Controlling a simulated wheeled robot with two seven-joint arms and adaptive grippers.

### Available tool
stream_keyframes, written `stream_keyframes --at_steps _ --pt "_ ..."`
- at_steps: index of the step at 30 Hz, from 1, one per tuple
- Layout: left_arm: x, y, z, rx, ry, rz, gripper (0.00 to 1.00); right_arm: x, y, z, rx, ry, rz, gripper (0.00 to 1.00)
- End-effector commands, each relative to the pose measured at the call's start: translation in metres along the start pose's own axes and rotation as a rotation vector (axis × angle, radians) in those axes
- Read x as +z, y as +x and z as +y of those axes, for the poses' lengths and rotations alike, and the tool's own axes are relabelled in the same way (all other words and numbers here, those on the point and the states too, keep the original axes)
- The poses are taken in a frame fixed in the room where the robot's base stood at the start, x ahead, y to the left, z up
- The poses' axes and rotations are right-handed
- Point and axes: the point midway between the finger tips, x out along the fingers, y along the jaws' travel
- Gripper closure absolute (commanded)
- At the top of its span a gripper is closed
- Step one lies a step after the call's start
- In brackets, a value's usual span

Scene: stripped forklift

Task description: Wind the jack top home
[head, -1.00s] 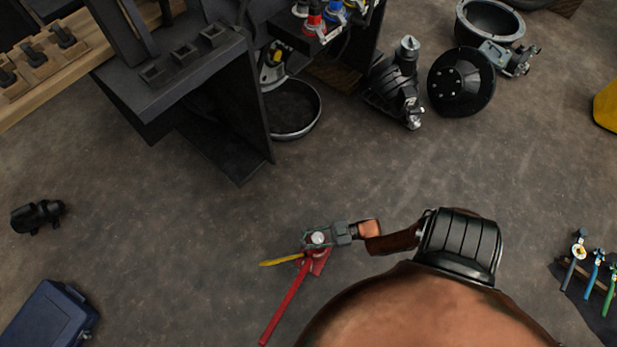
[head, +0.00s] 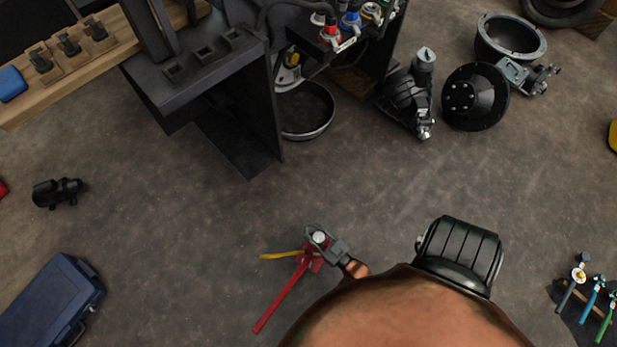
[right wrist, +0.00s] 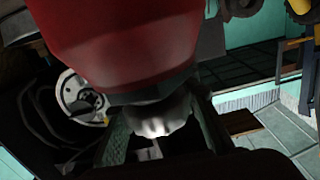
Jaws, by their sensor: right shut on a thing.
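The red jack (head: 305,263) stands on the floor at the lower middle of the head view. Its long red handle (head: 281,298) runs down and left, and a yellow bar (head: 281,255) sticks out to the left. The jack's round silver top (head: 319,237) sits between the fingers of my right gripper (head: 318,236), which is shut on it from the lower right. In the right wrist view the pale metal top (right wrist: 160,118) shows between the two fingers, against a large red body (right wrist: 125,45). My left gripper is not in view.
A dark metal frame (head: 235,110) stands behind the jack, with a round pan (head: 305,112) at its side. A blue case (head: 50,300) lies at left and a small black part (head: 58,192) above it. Coloured tools (head: 590,290) lie at right. The floor around the jack is mostly clear.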

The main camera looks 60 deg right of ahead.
Motion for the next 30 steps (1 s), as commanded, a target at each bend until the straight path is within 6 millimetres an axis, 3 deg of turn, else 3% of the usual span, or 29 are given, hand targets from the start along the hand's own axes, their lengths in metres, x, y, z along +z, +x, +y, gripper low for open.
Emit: stream_keyframes --at_steps 9,23,24,30 --pt "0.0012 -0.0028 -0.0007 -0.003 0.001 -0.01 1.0 -0.0032 0.0005 0.0082 0.099 -0.002 0.009 1.0" --pt "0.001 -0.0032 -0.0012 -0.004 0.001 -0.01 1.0 -0.0032 0.0006 0.0084 0.109 -0.002 0.009 1.0" --pt "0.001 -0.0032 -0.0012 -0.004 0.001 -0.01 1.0 -0.0032 0.0006 0.0083 0.108 -0.002 0.009 0.79" --pt "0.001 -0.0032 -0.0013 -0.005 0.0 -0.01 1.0 -0.0022 0.0004 0.0072 0.107 -0.001 0.006 0.65"
